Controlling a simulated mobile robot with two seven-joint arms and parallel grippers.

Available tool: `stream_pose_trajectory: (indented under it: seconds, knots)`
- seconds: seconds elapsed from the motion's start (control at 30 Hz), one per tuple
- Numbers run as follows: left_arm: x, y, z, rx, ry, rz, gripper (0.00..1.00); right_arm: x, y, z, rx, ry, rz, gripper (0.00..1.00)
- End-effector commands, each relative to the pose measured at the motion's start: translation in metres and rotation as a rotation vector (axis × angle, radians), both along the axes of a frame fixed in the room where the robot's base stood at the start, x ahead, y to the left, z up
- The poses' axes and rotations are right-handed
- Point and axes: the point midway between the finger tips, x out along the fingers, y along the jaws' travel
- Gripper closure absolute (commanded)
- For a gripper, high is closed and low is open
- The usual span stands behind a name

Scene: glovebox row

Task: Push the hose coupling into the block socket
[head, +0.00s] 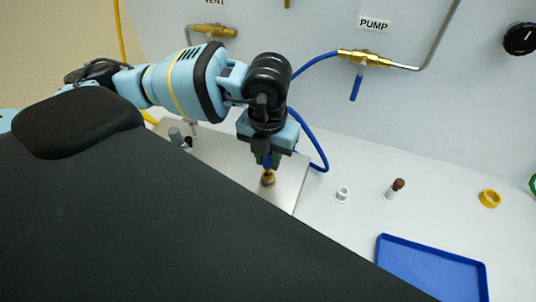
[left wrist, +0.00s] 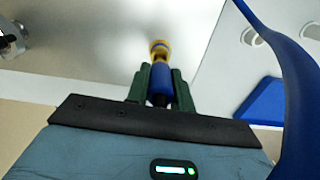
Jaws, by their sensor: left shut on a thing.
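My left gripper (head: 267,158) points down over the metal plate and is shut on the blue hose coupling (left wrist: 160,80). In the left wrist view its green fingers (left wrist: 159,86) lie on both sides of the blue body. A brass piece with a yellow ring (head: 268,179) is in line with the coupling's tip, low over the plate; it also shows in the left wrist view (left wrist: 158,46). I cannot tell how much of it is socket or whether the tip is inside. The blue hose (head: 313,146) loops behind the gripper. My right gripper is not in view.
The metal plate (head: 290,195) carries a grey fitting (head: 176,136) at left. On the white floor stand a white ring (head: 342,194), a brown-topped piece (head: 396,188), a yellow ring (head: 489,198) and a blue tray (head: 430,270). The PUMP valve (head: 365,57) is on the back wall.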

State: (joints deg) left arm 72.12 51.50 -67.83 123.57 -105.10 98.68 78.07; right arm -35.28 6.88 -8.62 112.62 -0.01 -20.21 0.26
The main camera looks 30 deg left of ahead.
Motion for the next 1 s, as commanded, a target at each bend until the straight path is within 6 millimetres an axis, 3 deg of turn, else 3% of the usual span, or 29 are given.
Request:
stream_pose_trajectory:
  seconds: [1.0]
  knots:
    - [0.0001, -0.0001, 0.0002, 0.000, 0.000, 0.000, 1.00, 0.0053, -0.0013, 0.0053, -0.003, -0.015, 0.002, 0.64]
